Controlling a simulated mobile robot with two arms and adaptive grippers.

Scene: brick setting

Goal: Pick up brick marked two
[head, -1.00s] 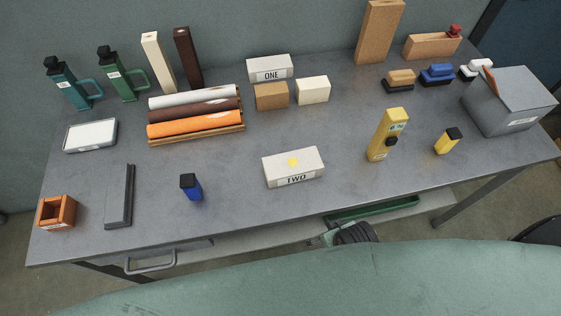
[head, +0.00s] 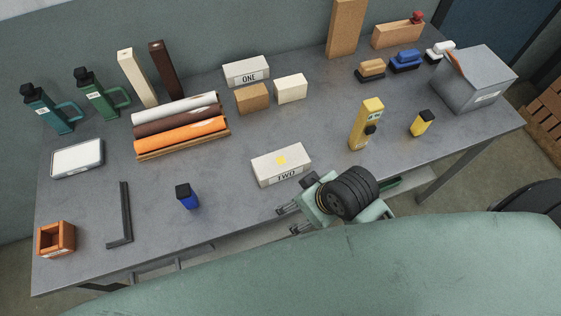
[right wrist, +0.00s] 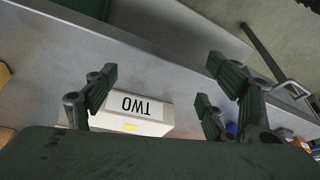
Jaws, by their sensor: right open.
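The pale brick marked TWO (head: 281,165) lies flat near the table's front edge, with a yellow spot on its top. Its label faces the front. It also shows in the right wrist view (right wrist: 140,108), label upside down, lying between the spread fingers in the picture. My right gripper (head: 287,220) is open and empty in front of the table's front edge, apart from the brick. The open fingers also show in the right wrist view (right wrist: 160,92). My left gripper is in neither view.
A blue bottle (head: 187,197) stands left of the brick and a yellow block (head: 366,124) stands to its right. Brick ONE (head: 246,71), a tan block (head: 252,98) and a cream block (head: 291,88) are behind. Bare table surrounds brick TWO.

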